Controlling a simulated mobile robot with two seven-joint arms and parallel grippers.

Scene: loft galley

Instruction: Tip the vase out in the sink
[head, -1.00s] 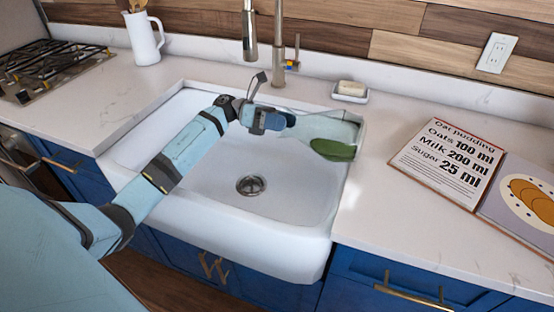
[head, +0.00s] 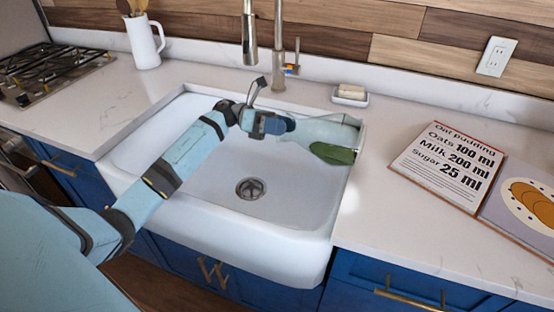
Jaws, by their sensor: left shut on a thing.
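A clear glass vase (head: 325,130) lies tilted nearly on its side over the right back part of the sink. Green content (head: 333,154) shows low inside its right end. My left gripper (head: 290,125) is shut on the vase at its left, narrower end. The white sink (head: 215,205) is below, with a round drain (head: 251,188) near its middle. I cannot tell whether anything is flowing from the vase. My right gripper is not in view.
A faucet (head: 279,55) with a hanging spray head (head: 249,40) stands behind the sink. A soap dish (head: 350,97) is at the back right. An open recipe book (head: 445,165) lies on the right counter. A white pitcher (head: 144,42) and gas hob (head: 50,70) are at left.

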